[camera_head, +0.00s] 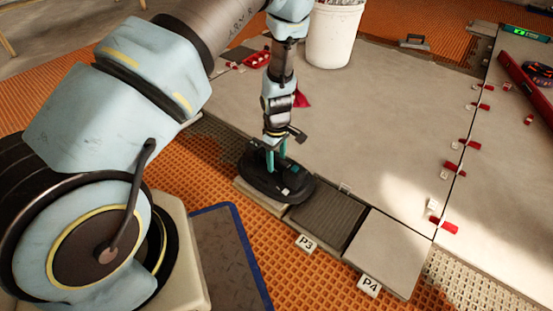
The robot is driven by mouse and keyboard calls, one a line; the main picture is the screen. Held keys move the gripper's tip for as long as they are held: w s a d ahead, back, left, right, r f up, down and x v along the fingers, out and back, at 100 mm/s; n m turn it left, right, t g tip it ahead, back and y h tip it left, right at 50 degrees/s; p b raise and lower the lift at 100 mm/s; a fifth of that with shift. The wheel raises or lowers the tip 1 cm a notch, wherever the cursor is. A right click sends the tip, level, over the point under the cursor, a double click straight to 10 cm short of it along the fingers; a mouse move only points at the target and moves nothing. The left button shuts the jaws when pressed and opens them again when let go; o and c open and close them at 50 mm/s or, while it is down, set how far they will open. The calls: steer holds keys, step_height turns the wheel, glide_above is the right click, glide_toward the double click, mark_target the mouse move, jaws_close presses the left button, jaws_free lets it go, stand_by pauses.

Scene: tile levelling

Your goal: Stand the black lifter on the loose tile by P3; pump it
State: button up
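The black lifter (292,192) has an oval base and sits over a pale tile (257,197), whose front edge shows beneath it. Whether it touches the tile is hard to tell. My gripper (276,165) points down at the lifter's top. Its teal fingers reach the lifter's middle, and whether they are closed on its handle is hidden. The P3 tag (306,243) stands in front of a dark ribbed bed (328,216), to the right of the lifter. A pale tile (387,252) lies behind the P4 tag (369,286).
A large pale slab (380,130) spreads behind, with red and white clips (450,168) along its right seam. A white bucket (333,38) stands at the back. A blue-edged dark mat (226,255) lies in front on orange matting. A red level (527,82) lies at right.

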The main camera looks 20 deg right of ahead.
step_height(320, 180, up, 11)
steer(key=p, duration=0.5)
steer(key=shift+f, duration=0.15)
stand_by(0.7)
